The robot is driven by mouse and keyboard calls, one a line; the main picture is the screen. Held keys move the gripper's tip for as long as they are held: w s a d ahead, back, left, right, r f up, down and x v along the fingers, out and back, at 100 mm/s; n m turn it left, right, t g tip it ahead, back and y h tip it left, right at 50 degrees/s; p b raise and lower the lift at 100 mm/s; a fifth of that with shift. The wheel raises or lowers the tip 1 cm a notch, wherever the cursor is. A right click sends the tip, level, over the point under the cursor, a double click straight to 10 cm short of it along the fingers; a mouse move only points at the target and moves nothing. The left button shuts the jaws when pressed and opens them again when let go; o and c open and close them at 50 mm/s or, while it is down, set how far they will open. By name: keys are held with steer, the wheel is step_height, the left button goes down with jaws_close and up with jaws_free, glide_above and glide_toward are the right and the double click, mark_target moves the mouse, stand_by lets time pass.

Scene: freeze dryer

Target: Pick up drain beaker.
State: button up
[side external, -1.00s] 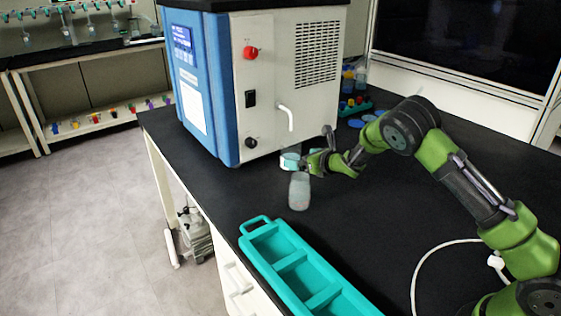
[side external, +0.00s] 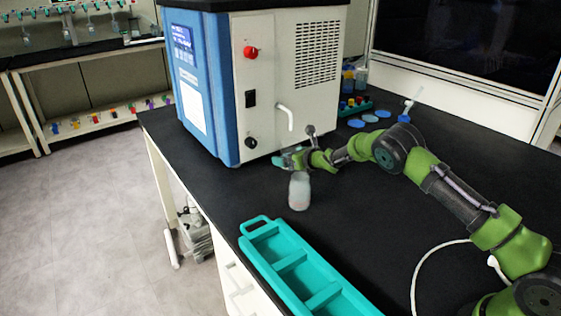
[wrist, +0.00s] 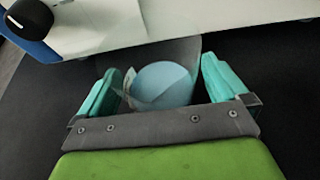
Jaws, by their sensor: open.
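The drain beaker (wrist: 162,84) is a clear beaker with a pale blue round area inside. In the wrist view it stands between the two teal fingers of my gripper (wrist: 160,88), with a small gap to the right finger; contact on the left is unclear. My gripper (side external: 288,160) is open, low over the bench beside the machine's front.
The blue and white freeze dryer (side external: 290,80) stands just behind the gripper. A teal divided tray (side external: 292,267) lies at the front edge. Blue discs (side external: 370,118) and a tube rack (side external: 355,107) are further back.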

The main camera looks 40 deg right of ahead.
steer(key=shift+c, duration=0.2)
steer(key=c, duration=1)
steer(key=shift+r, duration=0.1)
steer(key=shift+c, duration=0.5)
